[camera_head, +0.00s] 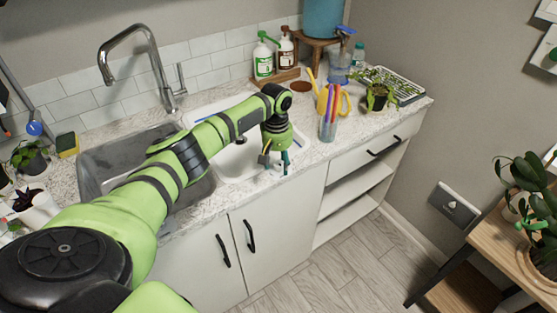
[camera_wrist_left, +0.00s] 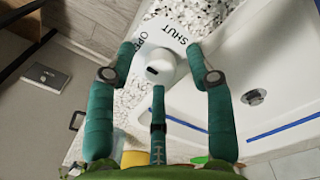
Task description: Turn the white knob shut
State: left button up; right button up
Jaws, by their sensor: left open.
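The white knob (camera_wrist_left: 160,67) is in the left wrist view, on a white plate lettered OPEN at its left and SHUT at its upper right. A short dark mark shows on the knob's left side. My left gripper (camera_wrist_left: 162,56) is open, with one teal finger on each side of the knob and a third finger below it in the picture. I cannot tell whether any finger touches the knob. In the head view my left gripper (camera_head: 274,158) is low over the counter's front edge by the white basin; the knob is not clearly visible there.
The white sink basin (camera_head: 236,165) lies beside the gripper, with a grey basin (camera_head: 112,160) to its left. A glass of colourful straws (camera_head: 328,128) stands close on the right. Soap bottles (camera_head: 263,60) and a potted plant (camera_head: 377,97) are further back.

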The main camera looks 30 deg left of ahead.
pick_arm(q)
jog(key=shift+c, duration=0.4)
grip_shut()
jog(key=shift+m, duration=0.4)
jog(key=m+p, duration=0.1)
jog(key=m, duration=0.1)
jog(key=shift+m, duration=0.3)
jog(key=m+p, duration=0.1)
jog(key=m, duration=0.3)
jog(key=shift+s+m, duration=0.1)
jog(key=shift+m, duration=0.2)
jog(key=m, duration=0.5)
jog(key=shift+f, duration=0.1)
jog(key=shift+m+g, duration=0.3)
jog(key=shift+m, duration=2.2)
